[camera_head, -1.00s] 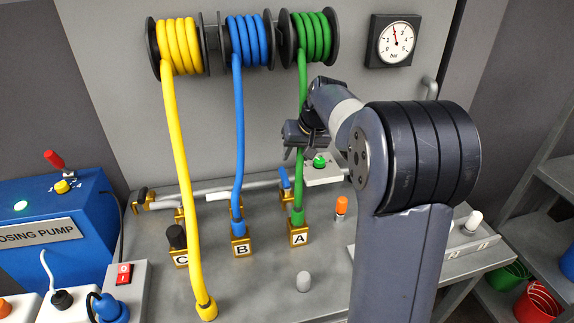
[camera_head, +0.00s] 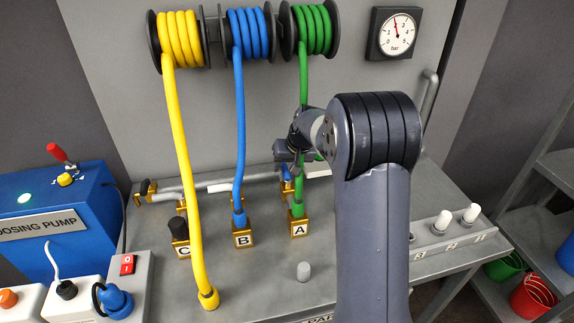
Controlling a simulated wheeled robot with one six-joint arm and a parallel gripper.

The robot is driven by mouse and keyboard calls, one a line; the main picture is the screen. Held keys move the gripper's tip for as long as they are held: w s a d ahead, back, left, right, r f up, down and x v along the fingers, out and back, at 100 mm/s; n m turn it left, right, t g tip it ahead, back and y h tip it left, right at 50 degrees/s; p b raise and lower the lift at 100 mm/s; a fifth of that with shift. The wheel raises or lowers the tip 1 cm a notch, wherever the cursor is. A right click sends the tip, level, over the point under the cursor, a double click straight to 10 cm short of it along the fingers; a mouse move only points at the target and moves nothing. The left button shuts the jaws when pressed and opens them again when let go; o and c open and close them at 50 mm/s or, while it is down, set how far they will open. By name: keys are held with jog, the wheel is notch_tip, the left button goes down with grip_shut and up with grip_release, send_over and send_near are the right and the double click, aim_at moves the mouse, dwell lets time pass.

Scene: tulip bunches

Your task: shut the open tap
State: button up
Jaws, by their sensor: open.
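The blue lever of a tap (camera_head: 286,174) shows just behind block A, above its brass body; I cannot tell its exact angle. Brass block A (camera_head: 299,228) has the green hose (camera_head: 304,75) plugged in, and brass block B (camera_head: 242,238) has the blue hose (camera_head: 239,130). Brass block C (camera_head: 181,250) carries a black cap.
The yellow hose (camera_head: 180,160) ends on the bench in front of C. A grey knob (camera_head: 304,271) stands in front. The pressure gauge (camera_head: 397,34) hangs on the back panel. The dosing pump (camera_head: 55,215) is at left, white pegs (camera_head: 441,222) at right.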

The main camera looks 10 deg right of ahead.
jog(key=shift+c, duration=0.4)
grip_shut()
